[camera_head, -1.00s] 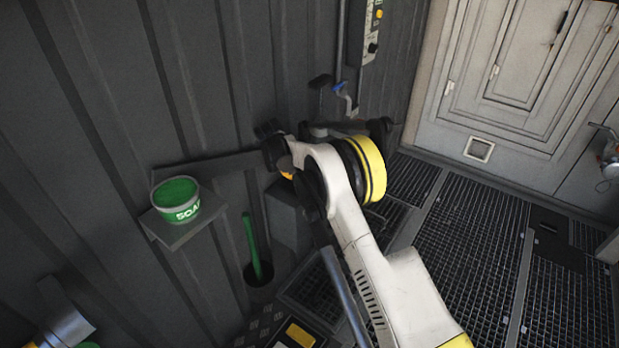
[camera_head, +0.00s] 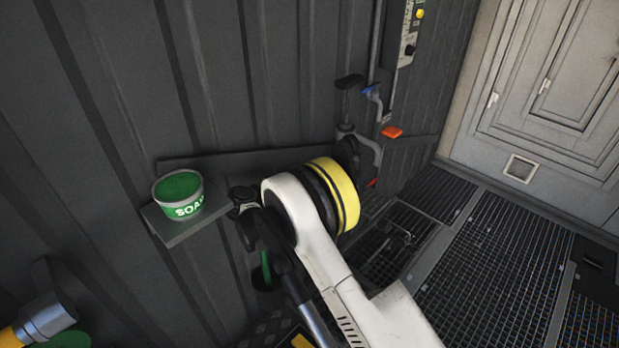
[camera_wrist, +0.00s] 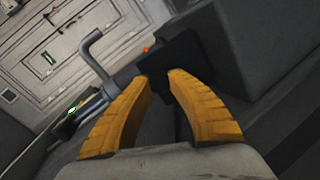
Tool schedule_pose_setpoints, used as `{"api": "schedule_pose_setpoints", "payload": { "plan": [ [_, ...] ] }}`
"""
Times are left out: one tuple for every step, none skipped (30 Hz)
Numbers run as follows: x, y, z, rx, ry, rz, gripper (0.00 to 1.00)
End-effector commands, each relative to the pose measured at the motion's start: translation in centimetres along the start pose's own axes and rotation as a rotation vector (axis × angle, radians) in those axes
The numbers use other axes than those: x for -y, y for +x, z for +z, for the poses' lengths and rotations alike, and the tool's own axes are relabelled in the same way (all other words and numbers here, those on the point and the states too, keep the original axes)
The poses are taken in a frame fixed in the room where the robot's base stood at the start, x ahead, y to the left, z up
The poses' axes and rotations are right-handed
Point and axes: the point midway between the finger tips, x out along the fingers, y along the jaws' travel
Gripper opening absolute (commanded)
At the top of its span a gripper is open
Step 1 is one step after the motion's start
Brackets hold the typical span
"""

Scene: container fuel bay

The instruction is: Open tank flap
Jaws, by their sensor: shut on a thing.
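In the wrist view, the two yellow fingers of my gripper (camera_wrist: 159,86) reach forward with a narrow gap between their tips. A dark square plate (camera_wrist: 182,57) lies right at the fingertips, and the gripper is shut on it. It may be the tank flap, but I cannot tell for sure, and the contact is dim. In the head view, my arm hides the gripper and what it holds. No clearly recognisable tank flap shows there.
A soap tub (camera_head: 180,196) stands on a wall shelf (camera_head: 192,230) at left. A bent grey pipe (camera_wrist: 95,58) is left of my fingers. A black-handled pipe (camera_head: 348,95) and orange piece (camera_head: 391,131) are on the wall. Open grating (camera_head: 480,260) lies right.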

Motion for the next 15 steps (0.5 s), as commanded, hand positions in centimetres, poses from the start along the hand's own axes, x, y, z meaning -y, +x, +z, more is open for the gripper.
{"api": "schedule_pose_setpoints", "payload": {
  "plan": [
    [0.30, -0.17, 0.11, -0.005, -0.001, 0.011, 0.00],
    [0.33, -0.24, 0.11, -0.009, -0.001, 0.022, 0.00],
    [0.40, -0.34, 0.11, -0.015, -0.001, 0.035, 0.00],
    [0.45, -0.42, 0.11, -0.019, -0.001, 0.045, 0.00],
    [0.46, -0.50, 0.11, -0.024, -0.001, 0.056, 0.00],
    [0.52, -0.60, 0.13, -0.030, -0.001, 0.069, 0.00],
    [0.54, -0.67, 0.14, -0.034, -0.001, 0.079, 0.00],
    [0.58, -0.72, 0.16, -0.038, -0.001, 0.087, 0.00],
    [0.63, -0.78, 0.19, -0.042, 0.000, 0.098, 0.00],
    [0.63, -0.83, 0.20, -0.045, 0.000, 0.106, 0.00],
    [0.64, -0.88, 0.21, -0.048, -0.001, 0.113, 0.00],
    [0.66, -0.93, 0.22, -0.051, 0.000, 0.120, 0.00],
    [0.68, -0.97, 0.23, -0.053, 0.000, 0.125, 0.00],
    [0.68, -1.00, 0.24, -0.055, -0.001, 0.130, 0.00],
    [0.68, -1.03, 0.24, -0.057, -0.001, 0.136, 0.00]
  ]
}}
